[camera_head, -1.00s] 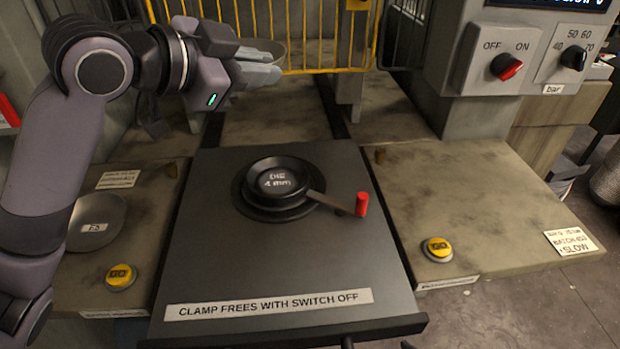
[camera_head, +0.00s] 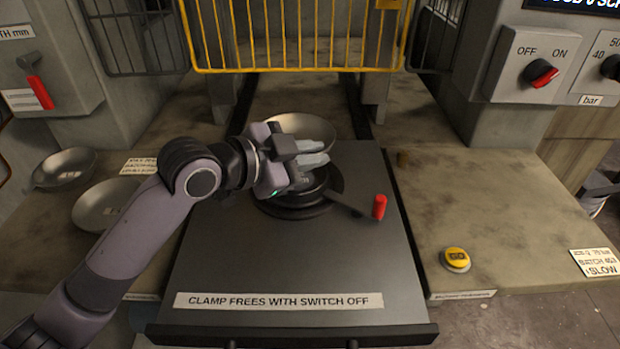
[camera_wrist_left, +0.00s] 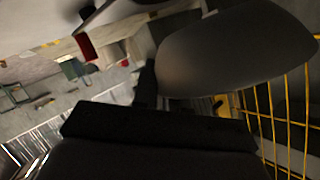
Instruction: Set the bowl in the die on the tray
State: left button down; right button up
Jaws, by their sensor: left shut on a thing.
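The bowl (camera_head: 290,124) is a shallow grey metal dish in the head view, just behind and above the die. My left gripper (camera_head: 314,152) is shut on its near rim. The bowl also fills the upper right of the left wrist view (camera_wrist_left: 235,50). The round black die (camera_head: 308,196) sits in a dark ring on the tray (camera_head: 240,255), partly hidden by my left gripper, which is over it. Whether the bowl clears the die cannot be told exactly. The right gripper is not in view.
A clamp lever with a red knob (camera_head: 379,206) stands right of the die. More metal bowls (camera_head: 64,168) lie on the left bench. A yellow fence (camera_head: 300,45) stands behind. A yellow GO button (camera_head: 455,259) is at right.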

pick_arm(q)
send_over(310, 202)
jog(key=shift+f, duration=2.65)
jog(key=shift+f+b, duration=0.3)
jog(key=shift+f, duration=0.4)
jog(key=c, duration=1.2)
grip_release()
jog(key=shift+f, duration=0.2)
jog(key=shift+o, duration=0.2)
jog(key=shift+r, duration=0.1)
